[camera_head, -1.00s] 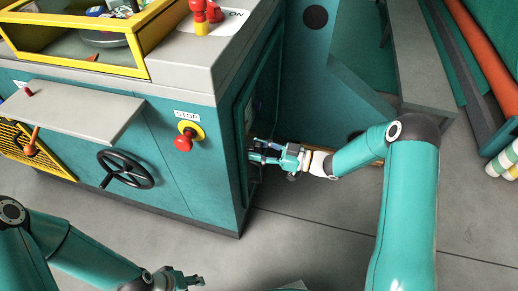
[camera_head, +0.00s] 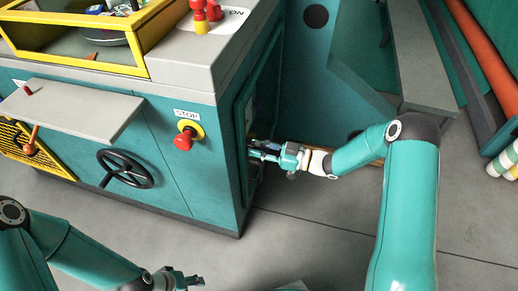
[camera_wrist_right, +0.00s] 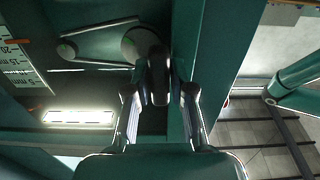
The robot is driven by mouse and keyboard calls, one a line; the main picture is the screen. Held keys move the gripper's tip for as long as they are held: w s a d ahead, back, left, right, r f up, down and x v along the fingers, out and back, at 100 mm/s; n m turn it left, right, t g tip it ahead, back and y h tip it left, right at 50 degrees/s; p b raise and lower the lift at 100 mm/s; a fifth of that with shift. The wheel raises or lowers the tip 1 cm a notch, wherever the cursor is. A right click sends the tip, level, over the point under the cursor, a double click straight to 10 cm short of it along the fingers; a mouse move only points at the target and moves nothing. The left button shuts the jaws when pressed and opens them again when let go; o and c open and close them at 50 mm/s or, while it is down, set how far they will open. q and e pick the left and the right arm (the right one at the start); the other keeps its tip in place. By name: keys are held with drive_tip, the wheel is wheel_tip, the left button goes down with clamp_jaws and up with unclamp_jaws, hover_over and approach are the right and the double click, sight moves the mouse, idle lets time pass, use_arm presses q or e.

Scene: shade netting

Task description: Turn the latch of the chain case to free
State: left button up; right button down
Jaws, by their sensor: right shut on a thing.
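The chain case (camera_head: 246,108) is on the right side of the teal machine, seen at a steep angle in the head view. My right gripper (camera_head: 257,150) is at its lower part, where the latch itself is too small to make out. In the right wrist view, a dark upright handle, which looks like the latch (camera_wrist_right: 159,76), stands between the two fingers of my right gripper (camera_wrist_right: 160,105). The gripper is shut on it. Its far end is in shadow. My left gripper (camera_head: 190,281) is low in the head view, away from the machine, and its finger gap is unclear.
A red stop button (camera_head: 183,141) and a black handwheel (camera_head: 125,169) stand out from the machine's front. A grey shelf (camera_head: 75,108) juts out there too. In the wrist view, a belt or chain loop (camera_wrist_right: 100,40) and a scale (camera_wrist_right: 18,58) show left. The floor (camera_head: 310,240) in front is clear.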

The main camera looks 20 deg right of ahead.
drive_tip(key=shift+f+n+b, duration=0.2)
drive_tip(key=shift+n+b, duration=0.2)
drive_tip(key=shift+b, duration=0.15)
drive_tip(key=shift+s+a+f+n+b, duration=0.1)
drive_tip(key=shift+n+b, duration=2.75)
drive_tip(key=shift+b, duration=0.95)
drive_tip(key=shift+s+a+f+n+b, duration=0.15)
drive_tip(key=shift+n+b, duration=2.65)
drive_tip(key=shift+b, duration=1.05)
drive_tip(key=shift+s+a+f+n+b, duration=0.1)
drive_tip(key=shift+n+b, duration=2.75)
drive_tip(key=shift+b, duration=0.95)
drive_tip(key=c, duration=1.1)
unclamp_jaws()
drive_tip(key=shift+d+r, duration=0.1)
drive_tip(key=shift+r, duration=0.05)
drive_tip(key=shift+d, duration=0.15)
